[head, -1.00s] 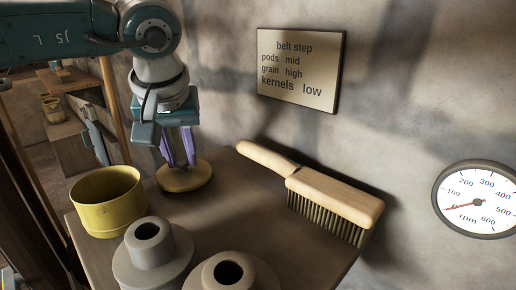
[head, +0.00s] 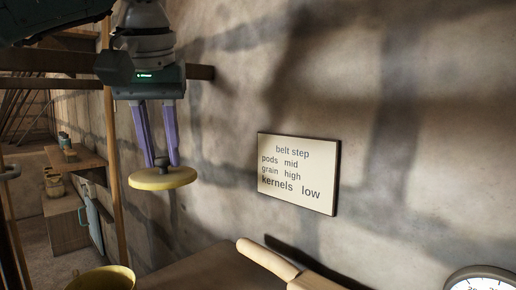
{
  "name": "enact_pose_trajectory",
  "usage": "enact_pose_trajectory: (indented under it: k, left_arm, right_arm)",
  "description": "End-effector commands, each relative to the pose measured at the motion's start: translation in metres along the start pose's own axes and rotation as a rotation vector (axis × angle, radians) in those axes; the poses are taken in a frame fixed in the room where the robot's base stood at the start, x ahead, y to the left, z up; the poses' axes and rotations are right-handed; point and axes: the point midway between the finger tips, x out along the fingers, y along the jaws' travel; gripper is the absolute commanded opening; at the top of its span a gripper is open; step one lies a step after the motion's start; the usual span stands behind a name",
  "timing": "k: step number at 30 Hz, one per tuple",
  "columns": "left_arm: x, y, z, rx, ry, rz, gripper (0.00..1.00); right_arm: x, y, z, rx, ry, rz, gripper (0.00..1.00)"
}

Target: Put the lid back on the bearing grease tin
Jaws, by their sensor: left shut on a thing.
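The yellow lid (head: 162,180) is a round disc with a dark knob on top. My left gripper (head: 162,160) points down and is shut on the knob, holding the lid roughly level in the air. The yellow grease tin (head: 103,279) shows only its upper rim at the bottom left edge of the head view. The lid is above the tin and to its right, clear of it. The tin's lower part is out of frame. My right gripper is not in view.
The table (head: 195,268) shows along the bottom. A brush with a wooden handle (head: 267,261) lies on it, partly cut off. A belt step sign (head: 298,173) and a dial gauge (head: 482,279) are on the wall. A wooden shelf (head: 75,160) stands at the far left.

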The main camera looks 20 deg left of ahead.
Motion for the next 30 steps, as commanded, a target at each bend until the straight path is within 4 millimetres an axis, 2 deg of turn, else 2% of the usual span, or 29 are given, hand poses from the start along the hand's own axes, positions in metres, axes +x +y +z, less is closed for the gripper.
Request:
enact_pose_trajectory:
  k: [3, 6, 13, 22, 30]
  left_arm:
    - [0.015, -0.021, 0.023, -0.001, -0.006, -0.008, 0.00]
    - [0.022, -0.040, 0.041, -0.007, -0.004, -0.010, 0.00]
    - [0.023, -0.073, 0.070, -0.008, 0.000, -0.008, 0.00]
    - [0.024, -0.083, 0.081, -0.003, 0.001, 0.000, 0.00]
    - [0.044, -0.082, 0.089, -0.003, 0.000, 0.000, 0.00]
  right_arm:
    - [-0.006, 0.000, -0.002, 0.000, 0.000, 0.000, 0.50]
    - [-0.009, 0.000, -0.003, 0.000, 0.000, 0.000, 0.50]
    - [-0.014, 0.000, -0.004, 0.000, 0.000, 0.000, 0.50]
    - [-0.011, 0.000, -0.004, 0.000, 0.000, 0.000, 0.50]
    - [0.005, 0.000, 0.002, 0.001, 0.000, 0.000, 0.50]
